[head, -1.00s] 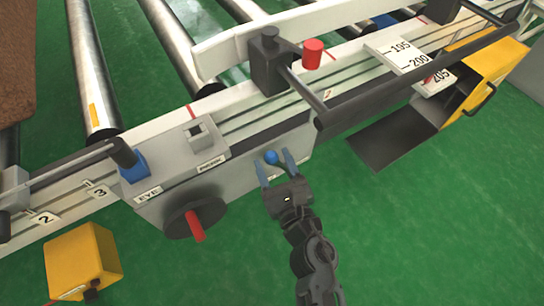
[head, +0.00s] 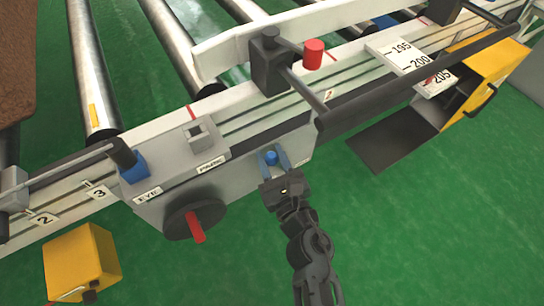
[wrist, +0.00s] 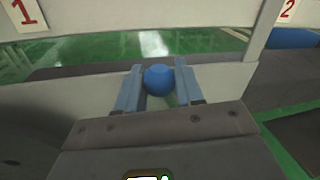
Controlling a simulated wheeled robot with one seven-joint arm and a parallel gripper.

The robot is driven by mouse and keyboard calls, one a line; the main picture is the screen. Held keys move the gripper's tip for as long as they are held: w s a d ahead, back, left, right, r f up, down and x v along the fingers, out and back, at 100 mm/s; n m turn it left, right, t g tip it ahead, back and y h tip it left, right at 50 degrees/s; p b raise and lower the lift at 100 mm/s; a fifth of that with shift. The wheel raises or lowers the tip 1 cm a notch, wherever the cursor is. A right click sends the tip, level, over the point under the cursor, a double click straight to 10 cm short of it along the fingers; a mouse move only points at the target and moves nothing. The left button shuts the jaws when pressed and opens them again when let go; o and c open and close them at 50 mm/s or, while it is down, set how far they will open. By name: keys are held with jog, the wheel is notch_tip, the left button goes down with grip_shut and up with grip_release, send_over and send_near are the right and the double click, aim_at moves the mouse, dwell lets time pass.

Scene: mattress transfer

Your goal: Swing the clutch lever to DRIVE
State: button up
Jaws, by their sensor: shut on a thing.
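The clutch lever shows as a blue ball knob (head: 271,157) on the front of the grey control box (head: 240,178), at its right part. My gripper (head: 274,160) is shut on the knob, with one finger on each side. In the wrist view the blue knob (wrist: 159,80) sits between the two blue-grey fingertips. The lever's shaft is mostly hidden behind the fingers. A label reading PARK (head: 211,164) is on the box's top edge, left of the knob. I see no DRIVE label that I can read.
A dark handwheel with a red handle (head: 196,228) sticks out left of my gripper. A long black bar (head: 420,82) runs to the upper right, above an open yellow box (head: 478,80). Another yellow box (head: 82,262) is at lower left.

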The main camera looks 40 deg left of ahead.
grip_shut()
jog(key=shift+w+d+r+m+p, duration=0.3)
jog(key=shift+w+r+p, duration=0.25)
jog(key=shift+p, duration=0.3)
jog(key=w+d+m+g+p, duration=0.1)
jog(key=w+d+m+p, duration=0.1)
jog(key=w, duration=0.4)
jog(key=w+d+f+m+h+p, duration=0.1)
jog(key=w+d+m+p, duration=0.2)
jog(key=w+m, duration=0.3)
jog(key=shift+m+g+p, duration=0.3)
jog(key=shift+g+p, duration=0.1)
jog(key=shift+p, duration=0.2)
jog(key=shift+w+f, duration=0.1)
jog(key=o, duration=0.9)
grip_release()
